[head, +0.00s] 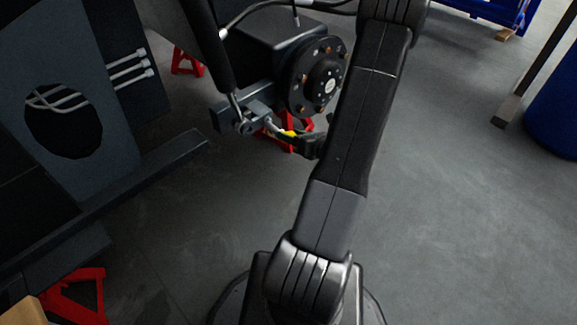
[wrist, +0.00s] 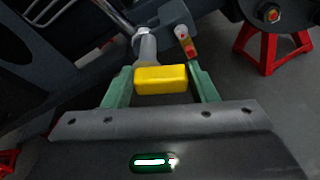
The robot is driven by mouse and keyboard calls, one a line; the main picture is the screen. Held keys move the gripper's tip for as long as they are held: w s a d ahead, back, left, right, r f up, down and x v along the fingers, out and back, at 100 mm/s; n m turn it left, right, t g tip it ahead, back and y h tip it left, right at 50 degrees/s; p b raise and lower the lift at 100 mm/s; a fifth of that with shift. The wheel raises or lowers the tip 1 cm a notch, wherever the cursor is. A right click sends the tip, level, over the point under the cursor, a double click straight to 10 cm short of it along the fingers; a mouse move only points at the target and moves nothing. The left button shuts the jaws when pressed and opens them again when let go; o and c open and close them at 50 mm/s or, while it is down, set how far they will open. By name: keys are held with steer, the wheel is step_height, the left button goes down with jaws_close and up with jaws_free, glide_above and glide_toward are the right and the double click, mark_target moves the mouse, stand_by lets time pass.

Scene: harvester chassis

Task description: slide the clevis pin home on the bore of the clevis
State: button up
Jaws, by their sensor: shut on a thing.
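The clevis pin (wrist: 160,79) has a yellow block-shaped head, held between the two green fingers of my gripper (wrist: 160,85). In the head view its yellow head (head: 289,133) shows at my gripper (head: 300,142), with a pale shaft reaching left toward the clevis (head: 245,122). In the wrist view a grey cylindrical part (wrist: 147,44) stands just beyond the yellow head, at the end of a shiny rod. The head hides most of the shaft, and the bore is not clearly visible. I cannot tell whether the tip is inside the bore.
A black wheel hub (head: 320,80) is close above my gripper. Red stands (head: 187,62) support the chassis, and one (wrist: 270,45) shows at right in the wrist view. A small red and yellow part (wrist: 185,41) is just beyond my right finger.

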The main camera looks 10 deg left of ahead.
steer(key=shift+g+y, duration=0.5)
steer(key=shift+y, duration=0.1)
steer(key=f, duration=0.1)
steer(key=s+f+b, duration=0.1)
steer(key=f, duration=0.1)
steer(key=s+a+f+b, duration=0.1)
steer(key=f, duration=0.1)
steer(key=shift+s, duration=0.15)
steer(key=shift+r, duration=0.1)
steer(key=shift+w+a, duration=0.8)
steer(key=shift+a, duration=0.15)
steer(key=shift+w+a, duration=0.75)
steer(key=shift+a, duration=0.2)
steer(key=shift+a, duration=0.1)
steer(key=shift+w+a, duration=1.2)
steer(key=shift+a, duration=0.25)
steer(key=shift+w+a, duration=1.15)
steer(key=shift+a, duration=0.3)
steer(key=o, duration=1.3)
steer(key=shift+c, duration=0.2)
